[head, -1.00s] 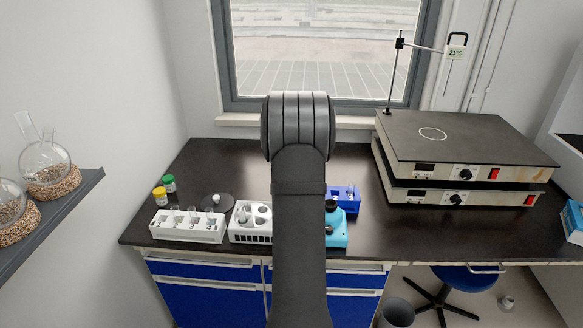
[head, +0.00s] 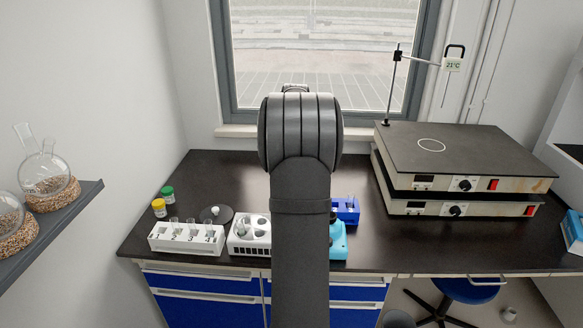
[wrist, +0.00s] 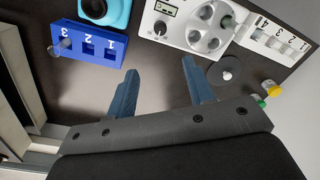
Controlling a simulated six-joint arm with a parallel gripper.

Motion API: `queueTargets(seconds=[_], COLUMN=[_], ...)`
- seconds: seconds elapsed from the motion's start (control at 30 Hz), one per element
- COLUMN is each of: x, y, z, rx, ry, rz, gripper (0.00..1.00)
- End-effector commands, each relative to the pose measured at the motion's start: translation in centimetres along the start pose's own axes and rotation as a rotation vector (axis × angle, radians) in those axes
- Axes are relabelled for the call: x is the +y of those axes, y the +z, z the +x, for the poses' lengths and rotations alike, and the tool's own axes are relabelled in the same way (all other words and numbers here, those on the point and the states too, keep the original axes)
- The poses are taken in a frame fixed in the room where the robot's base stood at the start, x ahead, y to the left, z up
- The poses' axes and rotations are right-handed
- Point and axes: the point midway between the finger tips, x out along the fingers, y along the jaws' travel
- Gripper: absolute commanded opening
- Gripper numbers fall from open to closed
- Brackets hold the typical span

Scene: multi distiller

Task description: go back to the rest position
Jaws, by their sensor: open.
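My gripper (wrist: 160,65) shows in the wrist view with its two blue fingers spread wide apart. Nothing is between the fingers, and they hang above the dark bench top. In the head view my own arm stands upright in the middle of the picture and hides the gripper. The arm also covers part of the bench behind it.
A white tube rack (head: 187,238), a white device with round wells (head: 249,235), a turquoise device (head: 337,240) and a blue numbered rack (head: 346,208) line the black bench (head: 240,172). Stacked hot plates (head: 470,160) stand right. Yellow-capped (head: 159,208) and green-capped (head: 168,193) vials stand left.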

Motion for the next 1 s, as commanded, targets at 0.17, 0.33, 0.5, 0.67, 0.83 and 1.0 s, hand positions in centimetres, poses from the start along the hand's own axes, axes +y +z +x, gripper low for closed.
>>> queueTargets(seconds=[0.17,0.33,0.5,0.67,0.83,1.0], x=[0.0,0.0,0.0,-0.1,-0.1,0.0], y=[0.0,0.0,0.0,0.0,0.1,0.1], z=[0.3,2.2,5.4,8.7,12.1,15.0], rx=[-0.001,-0.003,-0.004,-0.004,-0.004,-0.003], ry=[0.0,-0.002,-0.002,-0.002,-0.002,-0.002], rz=[0.0,0.0,-0.001,-0.001,-0.001,-0.001], gripper=[0.48,0.48,0.48,0.48,0.48,0.48])
